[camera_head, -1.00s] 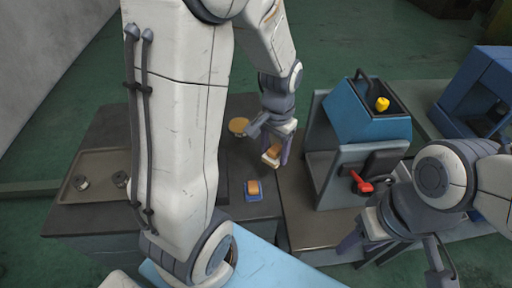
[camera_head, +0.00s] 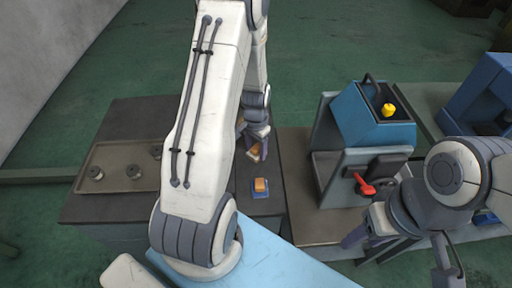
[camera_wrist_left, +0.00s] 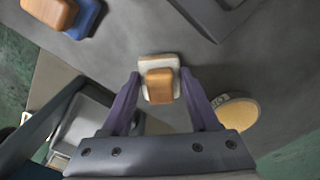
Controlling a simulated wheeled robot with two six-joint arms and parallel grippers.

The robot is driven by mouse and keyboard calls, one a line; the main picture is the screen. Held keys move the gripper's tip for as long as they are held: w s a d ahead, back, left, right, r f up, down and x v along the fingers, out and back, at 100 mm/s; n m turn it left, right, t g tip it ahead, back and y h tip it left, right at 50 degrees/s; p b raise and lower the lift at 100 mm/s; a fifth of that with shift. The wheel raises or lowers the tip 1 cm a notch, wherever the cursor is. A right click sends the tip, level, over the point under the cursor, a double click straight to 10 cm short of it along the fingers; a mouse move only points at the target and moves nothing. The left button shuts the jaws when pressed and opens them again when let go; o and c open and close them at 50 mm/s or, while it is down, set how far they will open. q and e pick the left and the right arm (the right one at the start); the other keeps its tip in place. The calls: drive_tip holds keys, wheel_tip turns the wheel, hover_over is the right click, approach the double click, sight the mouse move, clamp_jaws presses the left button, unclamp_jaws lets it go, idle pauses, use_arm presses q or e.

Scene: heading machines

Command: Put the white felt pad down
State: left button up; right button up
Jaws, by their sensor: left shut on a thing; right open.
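The white felt pad (camera_wrist_left: 145,64) has an orange-brown block on top. In the left wrist view it sits between the fingertips of my left gripper (camera_wrist_left: 160,84), which is shut on it. In the head view my left gripper (camera_head: 255,143) is over the dark bench top, and my arm partly hides it and the pad. Whether the pad touches the bench is hard to tell. My right gripper (camera_head: 364,235) is open and empty, in front of the blue machine.
A blue pad with an orange block (camera_head: 261,186) lies on the bench, nearer than my left gripper. A round tan-topped disc (camera_wrist_left: 239,113) lies beside the gripper. A tray (camera_head: 112,153) with metal pieces is at left; a blue machine (camera_head: 372,120) with a red lever stands at right.

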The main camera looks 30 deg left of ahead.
sight(256, 148)
use_arm(q)
drive_tip(key=shift+f, duration=0.25)
drive_tip(key=o, duration=1.4)
drive_tip(key=shift+o, duration=0.2)
drive_tip(key=shift+r, duration=0.2)
wheel_tip(256, 148, up, 11)
drive_tip(key=b, duration=0.2)
drive_tip(key=s+d+r+m, duration=0.1)
drive_tip(key=s+d+r, duration=0.15)
drive_tip(key=d, duration=0.45)
drive_tip(key=s+d+r+m, duration=0.1)
drive_tip(key=s+d+r, duration=0.15)
drive_tip(key=d, duration=0.55)
drive_tip(key=s+d+r+m, duration=0.1)
drive_tip(key=s+d, duration=0.4)
drive_tip(key=s, duration=0.2)
drive_tip(key=s+d+r+m+h, duration=0.1)
drive_tip(key=s+d+r+m, duration=0.1)
drive_tip(key=s+d, duration=0.3)
drive_tip(key=s, duration=0.3)
drive_tip(key=shift+d+m, duration=0.15)
drive_tip(key=shift+m, duration=0.15)
